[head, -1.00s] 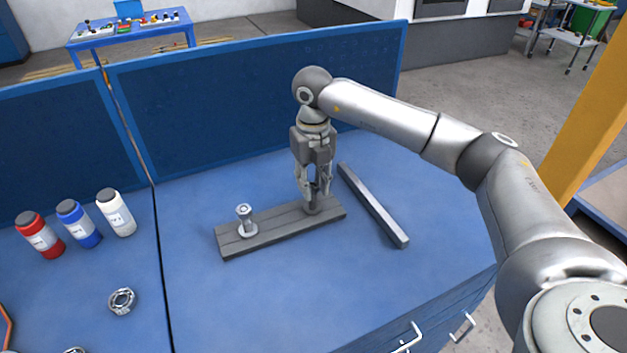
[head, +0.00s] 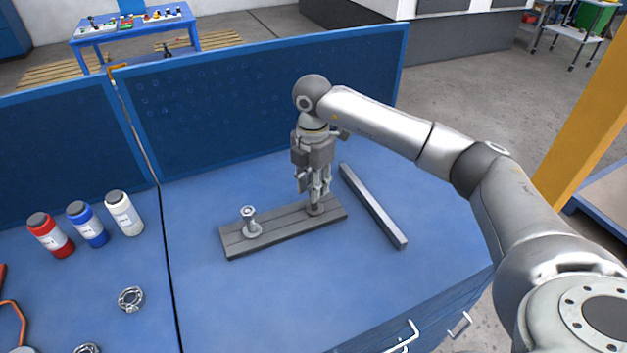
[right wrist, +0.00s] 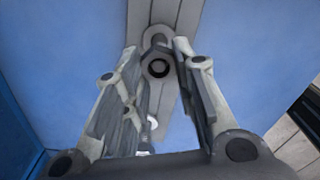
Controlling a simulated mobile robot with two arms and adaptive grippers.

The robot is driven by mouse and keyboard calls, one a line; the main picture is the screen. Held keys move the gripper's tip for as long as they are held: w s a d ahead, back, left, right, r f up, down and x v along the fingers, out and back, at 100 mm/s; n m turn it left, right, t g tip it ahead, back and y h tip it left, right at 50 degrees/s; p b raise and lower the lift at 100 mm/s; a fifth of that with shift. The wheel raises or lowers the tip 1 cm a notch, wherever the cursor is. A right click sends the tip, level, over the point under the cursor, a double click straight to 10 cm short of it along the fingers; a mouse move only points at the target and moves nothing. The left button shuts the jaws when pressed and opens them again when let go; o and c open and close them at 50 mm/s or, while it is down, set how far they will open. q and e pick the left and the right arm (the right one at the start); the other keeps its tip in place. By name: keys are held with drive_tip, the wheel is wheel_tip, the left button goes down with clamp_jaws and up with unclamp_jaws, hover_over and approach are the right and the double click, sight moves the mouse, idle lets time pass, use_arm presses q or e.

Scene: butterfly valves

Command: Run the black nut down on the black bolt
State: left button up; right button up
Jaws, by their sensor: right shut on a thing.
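A grey base plate (head: 275,236) lies on the blue bench. A silver bolt (head: 249,222) with a round flange stands upright near its left end. The black bolt stands at the right end; its dark round foot (head: 316,209) shows below my right gripper (head: 318,198). The right gripper points straight down and is shut around the top of the black bolt, on the black nut. The fingers largely hide nut and bolt. In the right wrist view, a dark round end (right wrist: 158,68) shows between the fingers (right wrist: 156,48). How far down the nut sits cannot be told. My left gripper is out of view.
A loose grey bar (head: 373,206) lies right of the plate. Red (head: 51,236), blue (head: 87,224) and white (head: 124,213) bottles stand at the left, with a metal ring part (head: 131,299) nearer. A blue panel (head: 250,105) stands behind. The bench front is clear.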

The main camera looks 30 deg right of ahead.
drive_tip(key=m, duration=0.1)
drive_tip(key=m+p, duration=0.1)
drive_tip(key=m, duration=0.2)
drive_tip(key=shift+w+r+m, duration=0.15)
drive_tip(key=shift+r+m, duration=0.1)
drive_tip(key=shift+m, duration=0.15)
drive_tip(key=shift+m+p, duration=0.7)
drive_tip(key=shift+m, duration=0.4)
drive_tip(key=shift+f+m, duration=0.15)
drive_tip(key=shift+m, duration=0.55)
drive_tip(key=o, duration=0.8)
drive_tip(key=shift+f+n, duration=0.1)
drive_tip(key=shift+n, duration=0.2)
